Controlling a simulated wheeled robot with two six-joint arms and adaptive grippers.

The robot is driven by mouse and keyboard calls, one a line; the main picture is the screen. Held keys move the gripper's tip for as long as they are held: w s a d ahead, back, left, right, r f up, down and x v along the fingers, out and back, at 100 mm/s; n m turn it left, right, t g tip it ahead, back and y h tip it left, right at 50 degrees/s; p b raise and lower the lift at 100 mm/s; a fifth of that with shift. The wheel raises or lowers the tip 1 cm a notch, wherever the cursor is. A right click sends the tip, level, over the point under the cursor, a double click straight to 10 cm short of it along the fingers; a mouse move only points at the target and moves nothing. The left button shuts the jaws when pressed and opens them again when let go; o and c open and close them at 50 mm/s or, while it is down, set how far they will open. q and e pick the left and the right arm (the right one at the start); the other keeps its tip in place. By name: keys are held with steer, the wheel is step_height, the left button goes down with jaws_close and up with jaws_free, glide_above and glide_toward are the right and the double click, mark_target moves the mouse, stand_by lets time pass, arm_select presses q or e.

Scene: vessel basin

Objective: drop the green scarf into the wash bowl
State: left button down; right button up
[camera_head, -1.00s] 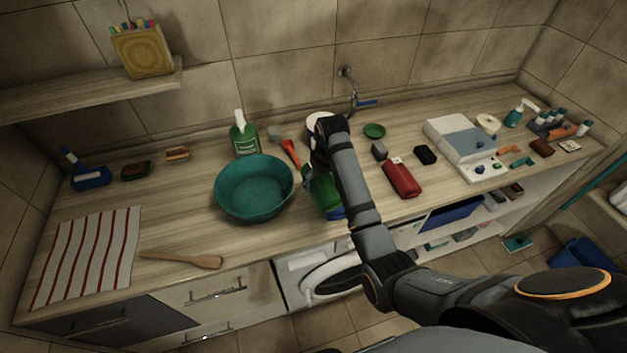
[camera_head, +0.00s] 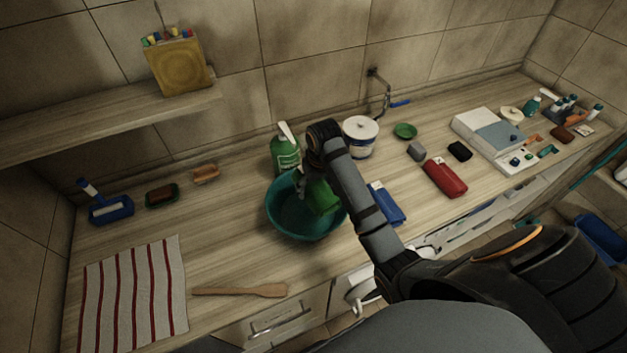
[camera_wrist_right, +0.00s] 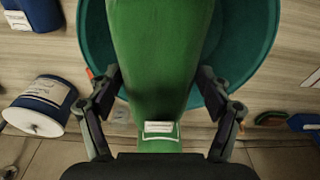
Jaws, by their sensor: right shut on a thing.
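The green scarf (camera_head: 322,196) is a folded green bundle. My right gripper (camera_head: 312,180) is shut on it and holds it over the right part of the teal wash bowl (camera_head: 287,222). In the right wrist view the scarf (camera_wrist_right: 160,60) fills the middle between the two fingers of the gripper (camera_wrist_right: 160,100), with the bowl's rim (camera_wrist_right: 262,45) behind it on both sides. The arm hides part of the bowl's right side. I cannot tell whether the scarf touches the bowl. My left gripper is not in view.
A green bottle (camera_head: 285,155) stands close behind the bowl. A white and blue tub (camera_head: 360,137) stands behind the arm, and a blue folded item (camera_head: 386,203) lies right of it.

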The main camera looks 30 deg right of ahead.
steer(key=shift+w+a+f, duration=0.1)
steer(key=shift+a+f, duration=0.05)
steer(key=shift+f, duration=0.45)
steer(key=shift+w+a+f, duration=0.1)
steer(key=shift+a+f, duration=0.05)
steer(key=shift+f, duration=0.4)
steer(key=shift+w+a+f, duration=0.1)
steer(key=shift+f, duration=0.45)
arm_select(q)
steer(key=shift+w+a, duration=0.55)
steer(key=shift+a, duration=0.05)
arm_select(e)
steer(key=shift+d, duration=0.2)
steer(key=shift+s, duration=0.2)
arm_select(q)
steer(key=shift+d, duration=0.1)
arm_select(e)
steer(key=o, duration=1.3)
steer(key=shift+a, duration=0.1)
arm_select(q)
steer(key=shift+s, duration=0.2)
arm_select(e)
steer(key=shift+o, duration=0.2)
